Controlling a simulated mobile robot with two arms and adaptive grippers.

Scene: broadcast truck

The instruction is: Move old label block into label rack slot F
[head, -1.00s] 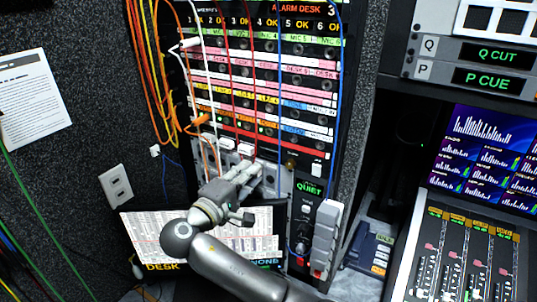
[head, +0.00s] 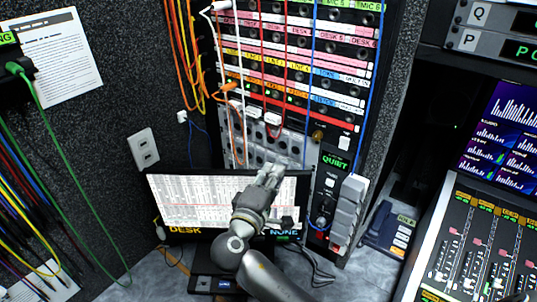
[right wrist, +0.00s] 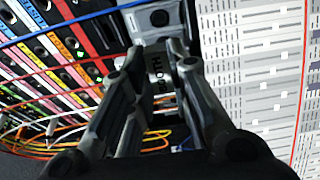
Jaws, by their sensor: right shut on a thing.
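My right gripper (head: 270,176) is in front of the upper part of the monitor, just below the grey panel with round holes (head: 262,150). In the right wrist view its two fingers (right wrist: 163,50) are shut on a small dark block (right wrist: 157,66) with lettering I cannot fully read; I take it to be the old label block. The block is hidden in the head view. I cannot tell for sure which part is the label rack, and no slot marked F can be read. My left gripper is not in view.
A patch bay (head: 290,65) with coloured label strips and hanging cables rises above. The monitor (head: 170,205) stands behind my right arm. A grey handset (head: 348,212) hangs to the right. A fader console (head: 460,245) is at the far right, and an outlet (head: 143,148) at left.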

